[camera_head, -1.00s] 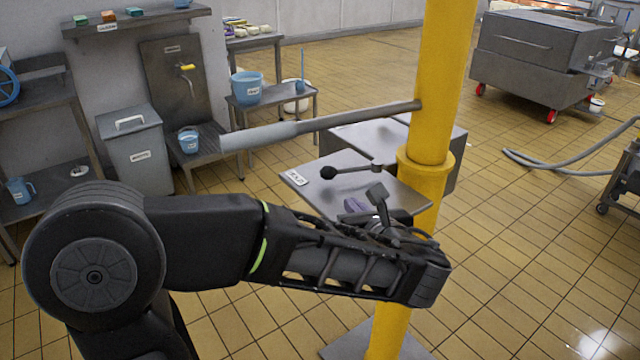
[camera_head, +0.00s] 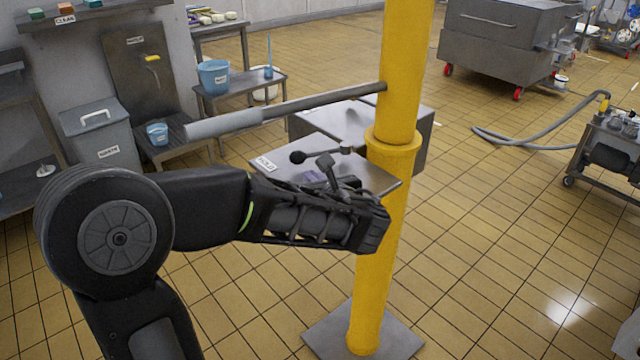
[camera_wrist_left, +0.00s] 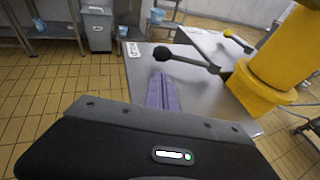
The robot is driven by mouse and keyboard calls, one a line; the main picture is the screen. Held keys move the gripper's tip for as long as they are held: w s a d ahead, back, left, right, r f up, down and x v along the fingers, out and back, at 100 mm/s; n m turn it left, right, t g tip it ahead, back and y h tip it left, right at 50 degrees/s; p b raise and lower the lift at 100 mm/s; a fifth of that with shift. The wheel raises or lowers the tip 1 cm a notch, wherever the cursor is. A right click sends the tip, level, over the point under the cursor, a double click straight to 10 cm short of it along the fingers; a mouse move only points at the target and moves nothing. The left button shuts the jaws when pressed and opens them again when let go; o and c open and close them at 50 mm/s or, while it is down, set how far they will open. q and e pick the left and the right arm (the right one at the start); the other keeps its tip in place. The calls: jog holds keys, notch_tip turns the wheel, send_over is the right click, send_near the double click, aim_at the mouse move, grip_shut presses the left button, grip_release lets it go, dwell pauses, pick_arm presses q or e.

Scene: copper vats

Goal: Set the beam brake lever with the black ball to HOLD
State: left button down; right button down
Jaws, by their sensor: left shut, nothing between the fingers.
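The lever's black ball (camera_head: 297,157) stands above a grey metal plate (camera_head: 375,183) by the yellow post. Its rod runs from the ball rightward to a pivot near the post. The black ball (camera_wrist_left: 161,53) and rod also show in the left wrist view. A white label (camera_head: 264,163) sits at the plate's left edge; I cannot read it surely. My left gripper (camera_head: 313,176) has its purple fingers together and empty, over the plate on the near side of the ball. In the left wrist view the fingertips (camera_wrist_left: 160,80) are just below the ball, apparently apart from it. My right gripper is out of view.
The yellow post (camera_head: 398,150) rises right of the plate. A long grey beam (camera_head: 280,112) reaches left from it, above the plate. A second lever with a yellow ball (camera_wrist_left: 228,34) shows farther back in the left wrist view. Open tiled floor lies right of the post.

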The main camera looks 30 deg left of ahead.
aim_at(296, 158)
pick_arm(q)
jog(key=x, duration=0.3)
jog(key=r+x, duration=0.1)
jog(key=x, duration=0.2)
jog(key=shift+w+a+r+p, duration=0.1)
jog(key=shift+w+p, duration=0.05)
jog(key=shift+p, duration=0.2)
jog(key=a, duration=0.1)
jog(key=w+a+b, duration=0.1)
jog(key=a, duration=0.1)
jog(key=shift+w+a, duration=0.1)
jog(key=shift+r, duration=0.1)
